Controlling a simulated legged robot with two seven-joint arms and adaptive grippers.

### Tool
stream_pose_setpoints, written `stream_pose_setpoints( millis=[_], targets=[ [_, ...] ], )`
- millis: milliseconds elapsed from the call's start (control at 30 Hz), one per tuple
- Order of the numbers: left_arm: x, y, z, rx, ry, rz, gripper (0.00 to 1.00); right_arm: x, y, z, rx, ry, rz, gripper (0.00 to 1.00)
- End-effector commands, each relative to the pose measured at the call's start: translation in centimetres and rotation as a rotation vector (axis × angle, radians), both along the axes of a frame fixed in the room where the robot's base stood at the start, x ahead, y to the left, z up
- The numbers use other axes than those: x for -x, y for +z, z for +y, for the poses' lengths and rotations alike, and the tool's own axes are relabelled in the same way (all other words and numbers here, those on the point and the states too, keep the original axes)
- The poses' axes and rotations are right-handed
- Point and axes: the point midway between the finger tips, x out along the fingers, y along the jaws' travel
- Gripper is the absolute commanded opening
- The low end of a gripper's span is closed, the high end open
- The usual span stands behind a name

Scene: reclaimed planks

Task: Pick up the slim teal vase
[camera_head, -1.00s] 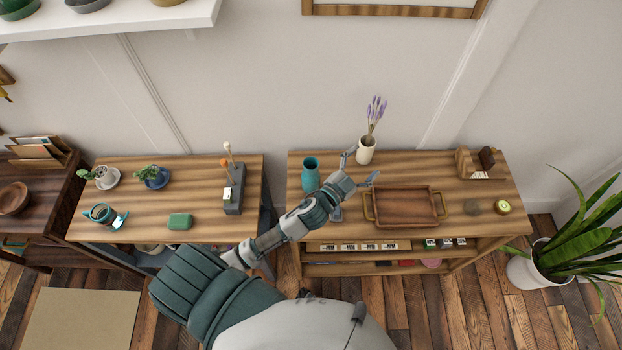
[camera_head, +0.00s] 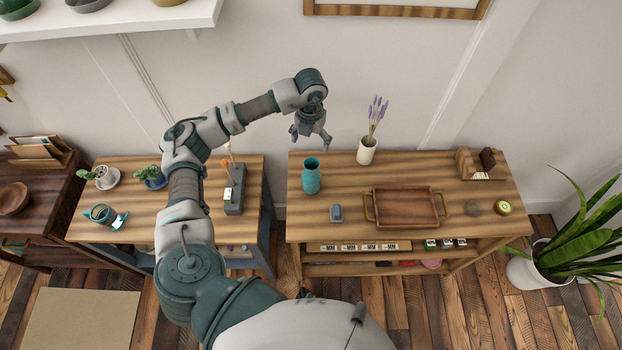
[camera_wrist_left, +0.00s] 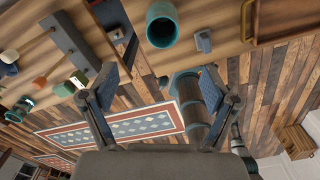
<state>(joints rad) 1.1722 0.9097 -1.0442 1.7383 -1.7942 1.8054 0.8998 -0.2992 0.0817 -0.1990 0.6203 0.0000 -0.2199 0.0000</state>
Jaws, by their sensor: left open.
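The slim teal vase (camera_head: 311,180) stands upright near the left end of the right-hand wooden table. In the left wrist view the vase (camera_wrist_left: 161,28) is seen from above, with its round opening at the top middle. My left gripper (camera_head: 311,138) hangs open and empty, pointing down, above the back of that table and behind the vase in the picture. It does not touch the vase. In the left wrist view its two fingers (camera_wrist_left: 160,75) are spread wide, with nothing between them. My right gripper does not show.
A white vase with lavender (camera_head: 366,151) stands to the right of the teal vase. A small grey object (camera_head: 336,213) lies in front of it, beside a wooden tray (camera_head: 405,190). The wall is close behind. A grey block (camera_head: 234,198) stands on the left table.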

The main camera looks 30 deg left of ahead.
Motion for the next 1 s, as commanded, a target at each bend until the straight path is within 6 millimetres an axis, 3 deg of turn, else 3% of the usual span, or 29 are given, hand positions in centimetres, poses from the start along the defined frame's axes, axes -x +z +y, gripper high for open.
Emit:
stream_pose_setpoints(
  millis=[200,400,633,900,1000],
  targets=[
    [0.1,-5.4,-0.1,0.003,-0.004,0.006,0.87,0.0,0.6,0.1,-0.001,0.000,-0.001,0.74],
    [0.1,-9.2,-0.1,0.008,-0.005,0.003,0.87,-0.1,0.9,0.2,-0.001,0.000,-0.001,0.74],
    [0.0,-11.1,-0.1,0.008,-0.006,0.003,0.87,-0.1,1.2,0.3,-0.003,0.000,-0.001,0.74],
    [-0.3,-15.0,-0.1,0.008,-0.005,0.003,0.87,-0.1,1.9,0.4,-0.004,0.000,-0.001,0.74],
    [-0.4,-15.6,-0.1,0.008,-0.007,0.001,0.87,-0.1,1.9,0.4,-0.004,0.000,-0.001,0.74]
  ],
)
